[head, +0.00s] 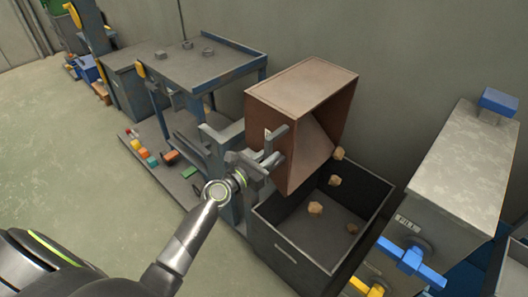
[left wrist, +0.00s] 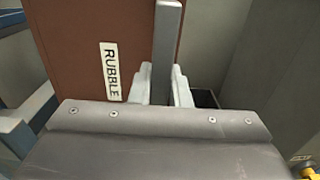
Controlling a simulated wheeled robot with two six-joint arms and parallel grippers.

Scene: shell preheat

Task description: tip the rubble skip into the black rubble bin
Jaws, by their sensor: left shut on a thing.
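The brown rubble skip (head: 300,90) is tipped steeply on its side above the black rubble bin (head: 275,243), its open side facing right toward the bin. The wrist view shows its brown wall (left wrist: 75,45) with a white RUBBLE label (left wrist: 110,72). My left gripper (head: 268,158) is shut on the skip's grey handle bar (left wrist: 167,45). Tan rubble lumps (head: 334,180) are in the air near the skip's lower edge, and others (head: 315,208) show in or over the bin. The skip hides part of the bin's back left. My right gripper is not in view.
A grey cabinet (head: 465,160) with blue and yellow handles stands right of the bin. A blue-grey metal table (head: 200,68) stands behind left. Small coloured blocks (head: 140,148) lie on a low shelf. The floor (head: 60,150) at left is clear.

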